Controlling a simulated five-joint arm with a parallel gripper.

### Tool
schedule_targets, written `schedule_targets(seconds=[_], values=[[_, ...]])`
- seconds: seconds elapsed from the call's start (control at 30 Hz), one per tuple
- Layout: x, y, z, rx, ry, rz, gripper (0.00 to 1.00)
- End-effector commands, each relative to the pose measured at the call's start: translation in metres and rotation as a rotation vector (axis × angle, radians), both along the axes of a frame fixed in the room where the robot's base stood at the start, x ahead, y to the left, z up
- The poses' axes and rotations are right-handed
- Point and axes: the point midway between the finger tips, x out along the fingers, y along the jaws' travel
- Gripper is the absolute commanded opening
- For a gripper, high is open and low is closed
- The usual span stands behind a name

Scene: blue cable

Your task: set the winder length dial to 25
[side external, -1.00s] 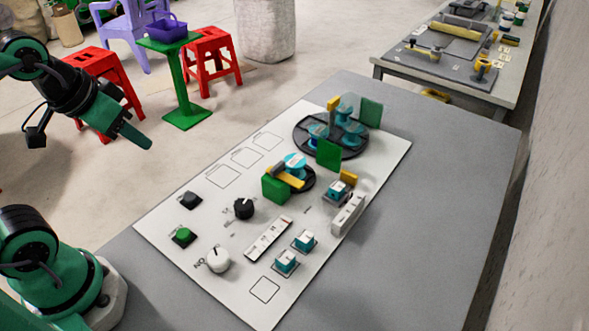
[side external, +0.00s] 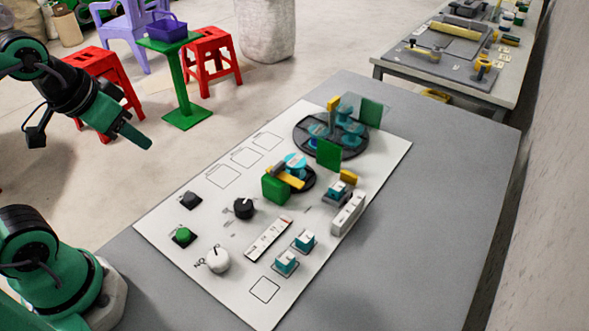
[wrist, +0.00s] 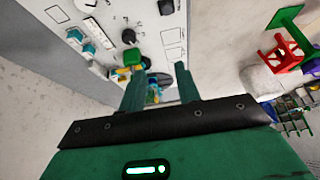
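A black dial (side external: 243,208) with a pale pointer mark stands upright on the white panel (side external: 190,215), and it also shows in the wrist view (wrist: 129,36). Its printed numbers are too small to read. A white knob (side external: 217,260) sits nearer the panel's front-left edge, beside printed letters. My gripper (side external: 130,135) hangs in the air left of the panel, well apart from both knobs. In the wrist view its two fingers (wrist: 158,74) are spread with nothing seen held between them.
A green button (side external: 183,236) and a black button (side external: 191,201) sit left of the black dial. Teal spools (side external: 345,116) stand on a round black turntable (side external: 302,146) behind green plates. Teal blocks (side external: 286,261) and a white strip (side external: 268,239) lie to the right. Air over the panel's left is clear.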

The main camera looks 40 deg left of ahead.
Motion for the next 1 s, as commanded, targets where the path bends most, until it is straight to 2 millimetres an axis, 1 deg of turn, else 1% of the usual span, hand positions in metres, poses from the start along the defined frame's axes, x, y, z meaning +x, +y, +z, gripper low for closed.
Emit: schedule_targets(seconds=[0.27, 0.4, 0.43, 0.67, 0.87, 1.0], values=[[0.0, 0.0, 0.0, 0.0, 0.0, 0.0, 0.33], [0.001, 0.0, 0.0, 0.002, 0.003, -0.006, 0.6], [0.001, -0.001, 0.0, 0.004, 0.004, -0.01, 0.62], [0.014, -0.005, -0.004, 0.04, 0.044, -0.101, 0.62], [0.036, -0.016, -0.014, 0.101, 0.108, -0.27, 0.62], [0.054, -0.025, -0.025, 0.147, 0.159, -0.409, 0.62]])
